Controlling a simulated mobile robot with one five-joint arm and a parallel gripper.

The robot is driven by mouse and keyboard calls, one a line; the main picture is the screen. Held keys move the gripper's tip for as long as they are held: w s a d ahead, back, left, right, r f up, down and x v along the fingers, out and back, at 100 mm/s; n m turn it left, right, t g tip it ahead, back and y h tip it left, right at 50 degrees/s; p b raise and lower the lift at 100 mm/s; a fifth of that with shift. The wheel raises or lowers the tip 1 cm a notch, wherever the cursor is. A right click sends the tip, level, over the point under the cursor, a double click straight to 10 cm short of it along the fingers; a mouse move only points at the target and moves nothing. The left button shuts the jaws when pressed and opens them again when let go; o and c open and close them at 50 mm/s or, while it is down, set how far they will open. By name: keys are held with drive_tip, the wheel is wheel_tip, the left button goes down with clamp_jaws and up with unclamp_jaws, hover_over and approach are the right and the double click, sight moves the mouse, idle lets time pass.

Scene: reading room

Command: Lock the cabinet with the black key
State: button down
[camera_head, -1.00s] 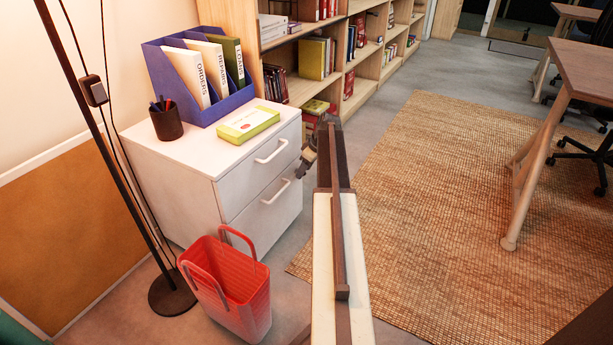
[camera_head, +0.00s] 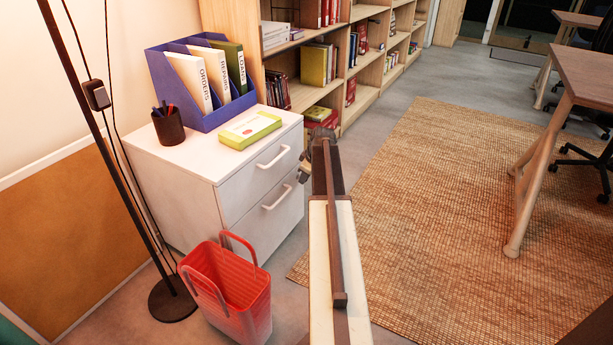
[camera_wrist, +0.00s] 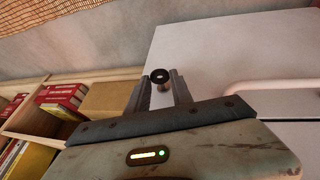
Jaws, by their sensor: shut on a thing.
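The white two-drawer cabinet (camera_head: 182,178) stands left of my arm in the head view, both drawers shut. Its white surface (camera_wrist: 228,57) and a drawer handle (camera_wrist: 270,87) fill the right side of the wrist view. My gripper (camera_head: 305,166) is beside the right edge of the cabinet front, near the upper drawer; any gap to it is unclear. In the wrist view my gripper (camera_wrist: 160,90) is shut on a small dark round piece, seen as the black key (camera_wrist: 160,76), at its fingertips. The key's shaft and the lock cannot be made out.
A yellow-green box (camera_head: 250,130), a pen cup (camera_head: 168,126) and a blue file holder (camera_head: 200,85) stand on the cabinet. A red basket (camera_head: 228,283) and a lamp pole (camera_head: 118,165) are in front and left. A bookshelf (camera_head: 232,35) stands behind.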

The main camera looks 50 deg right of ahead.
drive_tip(key=h+b, duration=0.2)
drive_tip(key=a+n+t+h+b, duration=0.1)
drive_tip(key=h+b, duration=0.1)
drive_tip(key=shift+s+f, duration=0.25)
drive_tip(key=shift+f, duration=0.1)
drive_tip(key=shift+r+h, duration=0.1)
drive_tip(key=shift+h, duration=0.2)
drive_tip(key=c, duration=1.1)
unclamp_jaws()
drive_tip(key=shift+w, duration=0.1)
